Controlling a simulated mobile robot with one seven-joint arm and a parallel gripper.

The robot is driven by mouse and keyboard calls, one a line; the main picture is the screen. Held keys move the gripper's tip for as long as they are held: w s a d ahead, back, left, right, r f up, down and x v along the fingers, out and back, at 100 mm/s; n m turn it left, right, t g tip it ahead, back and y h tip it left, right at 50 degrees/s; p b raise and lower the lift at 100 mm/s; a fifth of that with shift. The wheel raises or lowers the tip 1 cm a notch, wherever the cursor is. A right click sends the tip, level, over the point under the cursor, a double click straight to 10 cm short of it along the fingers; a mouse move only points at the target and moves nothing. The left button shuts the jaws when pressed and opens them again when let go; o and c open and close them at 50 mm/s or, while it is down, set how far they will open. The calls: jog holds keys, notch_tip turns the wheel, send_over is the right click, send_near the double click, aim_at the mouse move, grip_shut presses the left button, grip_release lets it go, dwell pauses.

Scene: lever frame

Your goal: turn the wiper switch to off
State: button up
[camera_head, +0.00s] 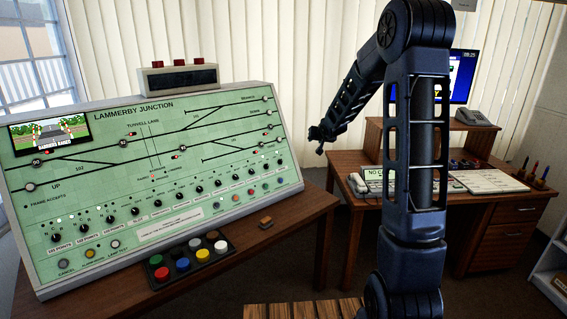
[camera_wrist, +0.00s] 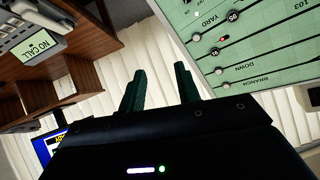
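A sloped green control panel (camera_head: 160,190) titled Lammerby Junction stands on a wooden desk at the left. A row of small black rotary knobs (camera_head: 135,211) runs along its lower part, with small labels beneath. I cannot read which knob, if any, is the wiper switch. My gripper (camera_head: 318,140) is in the air to the right of the panel, apart from it. In the wrist view my gripper (camera_wrist: 160,72) shows two dark green fingers spread apart with nothing between them. Part of the panel (camera_wrist: 262,50) shows there upside down at the upper right.
A box of coloured push buttons (camera_head: 190,262) stands on the desk (camera_head: 270,240) before the panel, with a small brown block (camera_head: 265,223) nearby. A second desk (camera_head: 495,215) at the right holds a phone (camera_head: 473,117) and a monitor (camera_head: 463,75). A slatted wooden seat (camera_head: 303,309) is in front.

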jog(key=w+a+f+y, duration=0.2)
jog(key=w+a+f, duration=0.2)
jog(key=w+f, duration=0.4)
jog(key=t+y, duration=0.1)
jog(key=y, duration=0.2)
send_near(281, 161)
jog(key=x, duration=0.8)
jog(key=shift+w+d+f, duration=0.1)
jog(key=shift+w+d, duration=0.1)
jog(key=shift+w, duration=0.2)
jog(key=c, duration=0.6)
